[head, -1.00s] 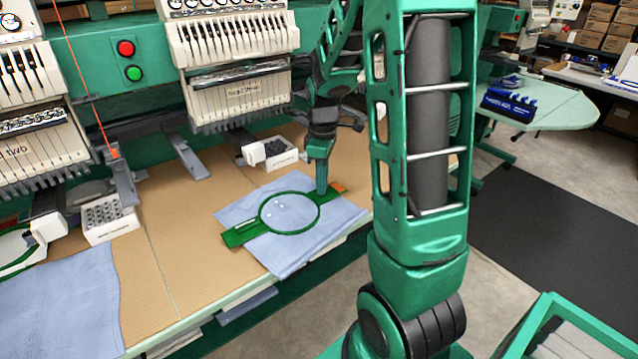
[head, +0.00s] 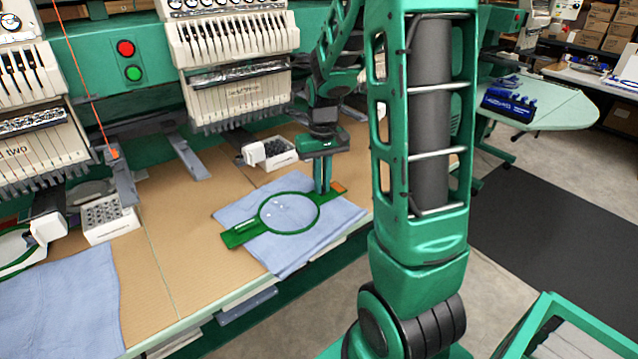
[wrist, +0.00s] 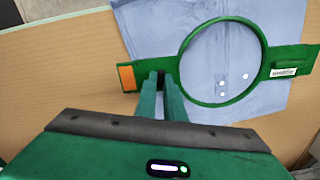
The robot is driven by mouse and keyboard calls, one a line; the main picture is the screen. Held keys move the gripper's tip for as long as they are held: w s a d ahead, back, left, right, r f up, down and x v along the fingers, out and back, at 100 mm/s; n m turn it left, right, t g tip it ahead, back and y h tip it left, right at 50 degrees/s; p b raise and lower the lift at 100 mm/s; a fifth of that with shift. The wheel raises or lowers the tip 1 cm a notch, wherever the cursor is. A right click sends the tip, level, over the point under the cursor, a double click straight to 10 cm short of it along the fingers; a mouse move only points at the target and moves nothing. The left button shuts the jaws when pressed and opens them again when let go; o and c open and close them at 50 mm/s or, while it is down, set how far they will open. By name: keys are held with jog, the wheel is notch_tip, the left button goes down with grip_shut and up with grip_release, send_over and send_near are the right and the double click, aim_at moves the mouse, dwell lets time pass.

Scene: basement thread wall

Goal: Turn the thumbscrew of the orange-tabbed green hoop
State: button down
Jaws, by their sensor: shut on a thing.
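The green hoop (head: 262,224) lies flat on a blue cloth (head: 322,230) on the tan table. Its orange tab (head: 339,186) is on the right arm of the hoop in the head view. In the wrist view the hoop (wrist: 183,62) shows its orange tab (wrist: 127,77) on the left arm and a white label on the other. My gripper (head: 322,190) points down at the tabbed arm, beside the ring. In the wrist view my gripper's fingers (wrist: 161,80) are close together at that arm, shut on the thumbscrew.
Embroidery machine heads (head: 236,95) stand behind the table. A white box of dark parts (head: 277,153) sits behind the hoop, and another white box (head: 108,220) stands at left. A second blue cloth (head: 62,300) lies at front left. The tan table (head: 170,250) is bare between the cloths.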

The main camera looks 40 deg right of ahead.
jog(key=m, duration=1)
jog(key=shift+m, duration=2.3)
jog(key=c, duration=1.8)
grip_release()
jog(key=shift+c, duration=0.2)
jog(key=shift+r, duration=0.1)
notch_tip(320, 180, up, 11)
jog(key=shift+f, duration=0.2)
